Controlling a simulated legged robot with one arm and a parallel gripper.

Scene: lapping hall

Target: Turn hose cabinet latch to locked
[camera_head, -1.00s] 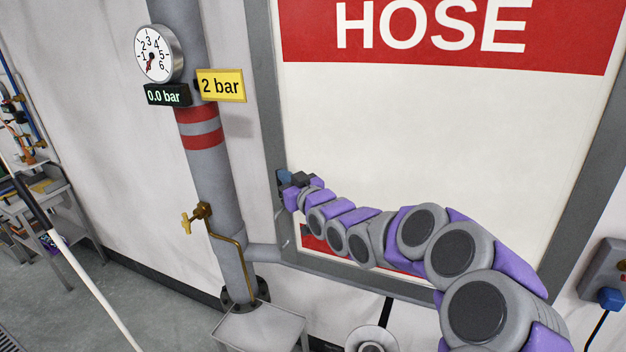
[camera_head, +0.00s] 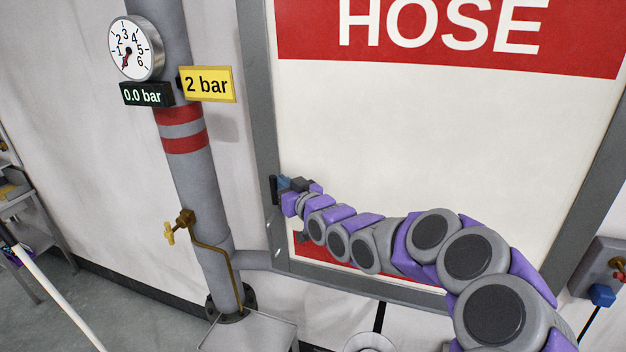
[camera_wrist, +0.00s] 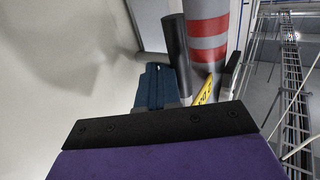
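The hose cabinet is a large white door (camera_head: 420,130) in a grey frame (camera_head: 262,110), under a red HOSE sign. Its latch handle (camera_head: 273,190) is a short dark bar, roughly upright, at the left frame edge. My gripper (camera_head: 285,184) is at the handle's right side. In the wrist view the handle is a dark cylinder (camera_wrist: 176,50) just right of my blue fingertips (camera_wrist: 155,88). The fingers look together, with the handle beside them rather than between them. Whether they touch it is unclear. The latch's base is mostly hidden.
A grey pipe (camera_head: 195,180) with red bands, a gauge (camera_head: 136,48), a yellow 2 bar sign (camera_head: 208,84) and a brass valve (camera_head: 178,224) stands left of the cabinet. A small stand (camera_head: 248,335) is below. A wall box (camera_head: 602,270) is at right.

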